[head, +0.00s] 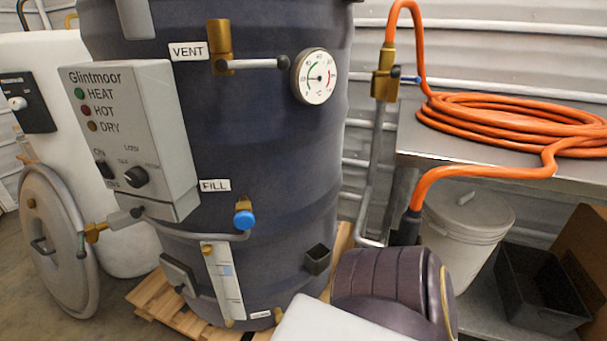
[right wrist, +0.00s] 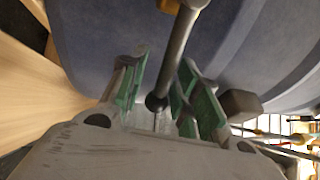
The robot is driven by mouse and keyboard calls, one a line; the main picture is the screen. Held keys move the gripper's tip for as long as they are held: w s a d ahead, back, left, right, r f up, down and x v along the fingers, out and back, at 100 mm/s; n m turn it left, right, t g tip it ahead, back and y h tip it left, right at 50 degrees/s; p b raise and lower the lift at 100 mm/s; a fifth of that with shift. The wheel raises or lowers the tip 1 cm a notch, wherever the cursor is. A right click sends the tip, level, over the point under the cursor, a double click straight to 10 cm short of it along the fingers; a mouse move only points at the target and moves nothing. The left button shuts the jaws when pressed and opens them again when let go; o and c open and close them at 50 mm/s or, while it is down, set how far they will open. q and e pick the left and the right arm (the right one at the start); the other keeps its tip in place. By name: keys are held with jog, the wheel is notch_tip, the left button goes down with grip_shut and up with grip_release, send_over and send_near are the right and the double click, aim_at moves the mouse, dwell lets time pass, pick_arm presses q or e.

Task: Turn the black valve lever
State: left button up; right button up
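In the right wrist view, a dark grey lever rod (right wrist: 178,50) ends in a dark ball knob (right wrist: 155,103). It comes down from a brass fitting (right wrist: 195,4) at the top edge. My right gripper (right wrist: 164,60) is open, its green-padded fingers on either side of the rod with gaps visible; the knob lies deep between them. In the head view, a brass valve piece (head: 278,315) sits low on the dark hopper (head: 260,160); whether it is the same valve I cannot tell. The VENT valve (head: 219,45) has a grey lever with a black knob. My left gripper is not in view.
A dark block (right wrist: 240,104) lies right of my right fingers, close to the hopper wall. The hopper stands on a wooden pallet (head: 160,303). A ribbed dark cylinder (head: 385,280) and an orange hose (head: 490,173) are at the right. A round lid (head: 57,245) leans at the left.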

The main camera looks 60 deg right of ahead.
jog(key=shift+r, duration=0.2)
dwell(0.3)
jog(key=shift+r, duration=4.85)
jog(key=s+d+p+v, duration=0.1)
jog(key=v, duration=0.6)
jog(key=s+r+p+v, duration=0.1)
jog(key=v, duration=0.7)
jog(key=shift+s+d+r, duration=0.25)
jog(key=shift+s+r, duration=0.05)
